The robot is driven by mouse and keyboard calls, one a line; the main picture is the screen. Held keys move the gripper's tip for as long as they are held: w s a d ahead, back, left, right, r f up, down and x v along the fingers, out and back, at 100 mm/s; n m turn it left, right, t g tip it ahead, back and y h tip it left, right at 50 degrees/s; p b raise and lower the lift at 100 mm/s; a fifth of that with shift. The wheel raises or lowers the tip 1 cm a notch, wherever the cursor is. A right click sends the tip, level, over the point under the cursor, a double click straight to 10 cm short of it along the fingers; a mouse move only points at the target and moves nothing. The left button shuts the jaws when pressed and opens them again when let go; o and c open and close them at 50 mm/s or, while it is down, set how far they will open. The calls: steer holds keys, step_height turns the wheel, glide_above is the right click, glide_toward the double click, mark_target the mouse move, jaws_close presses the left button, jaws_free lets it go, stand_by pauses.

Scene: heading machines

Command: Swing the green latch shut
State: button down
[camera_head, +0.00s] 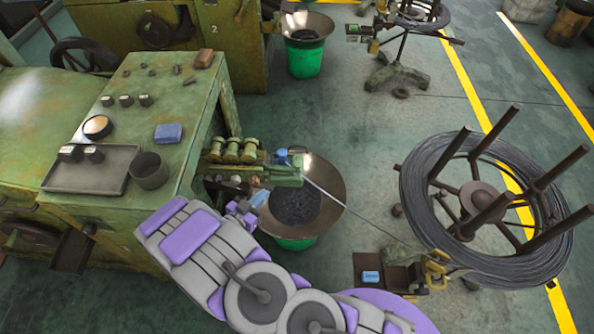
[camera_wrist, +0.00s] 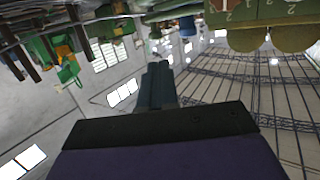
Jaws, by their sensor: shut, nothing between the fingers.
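A green bar (camera_head: 272,172) juts out to the right from the side of the near green machine, with a small blue part (camera_head: 283,156) on top. I cannot tell for sure whether this bar is the green latch. My gripper (camera_head: 262,197) is just below the bar in the head view, at the left rim of the bowl; contact cannot be made out. In the wrist view its fingers (camera_wrist: 158,84) are together with nothing between them. That view is tilted and shows mostly roof, windows and blurred green machine parts along the top.
The near green machine (camera_head: 150,85) carries a grey tray (camera_head: 92,185), a dark cup (camera_head: 150,171) and a blue block (camera_head: 169,133). A wide bowl (camera_head: 329,190) of dark pieces stands under the bar. A wire coil stand (camera_head: 478,200) is at right. Wire runs from it to the bar.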

steer(key=b, duration=0.2)
glide_toward(295, 164)
steer(key=x, duration=0.2)
steer(key=f+x, duration=0.1)
steer(key=x, duration=0.2)
steer(key=shift+d, duration=0.3)
steer(key=shift+w+d+h+b, duration=0.1)
steer(key=shift+w+h+b, duration=0.2)
steer(key=shift+w, duration=0.05)
steer(key=shift+w+d+r+p, duration=0.1)
steer(key=shift+w+d+p, duration=0.45)
steer(key=shift+w, duration=0.25)
steer(key=shift+a, duration=0.2)
